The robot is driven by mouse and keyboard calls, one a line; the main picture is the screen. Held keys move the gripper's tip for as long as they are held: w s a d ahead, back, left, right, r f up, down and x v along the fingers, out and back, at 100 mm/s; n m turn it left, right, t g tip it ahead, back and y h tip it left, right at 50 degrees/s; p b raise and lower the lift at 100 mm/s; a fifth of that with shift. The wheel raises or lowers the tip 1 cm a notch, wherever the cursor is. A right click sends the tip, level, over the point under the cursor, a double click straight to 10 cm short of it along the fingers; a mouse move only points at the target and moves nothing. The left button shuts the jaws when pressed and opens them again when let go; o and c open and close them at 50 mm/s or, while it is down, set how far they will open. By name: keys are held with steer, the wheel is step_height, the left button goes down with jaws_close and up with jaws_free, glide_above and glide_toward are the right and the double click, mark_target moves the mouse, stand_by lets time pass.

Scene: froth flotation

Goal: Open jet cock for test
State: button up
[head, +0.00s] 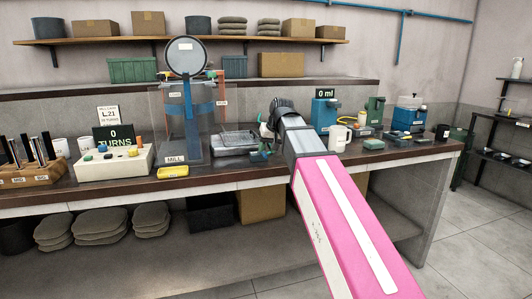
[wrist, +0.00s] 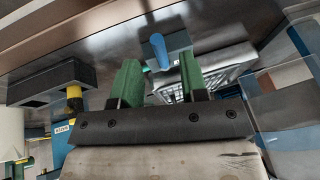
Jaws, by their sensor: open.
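My gripper (wrist: 159,78) is open in the wrist view, with its two green fingers apart and nothing held between them. A blue round-ended handle (wrist: 158,50) on a blue block (wrist: 176,43) lies just beyond the fingertips, in line with the gap. It looks like the jet cock, but I see no label on it. In the head view my gripper (head: 264,143) is low over the bench, right of the grey tray (head: 235,143). My own wrist partly hides that spot, so contact with the handle cannot be told.
The clear-sided MILL (head: 187,110) stands left of the tray. A blue unit reading 0 ml (head: 324,113) and a white mug (head: 338,138) stand right of my wrist. A box reading 0 TURNS (head: 113,136) is at left. The bench front edge (head: 225,172) runs below.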

mark_target(263, 154)
steer(key=shift+x, duration=1.2)
jaws_close()
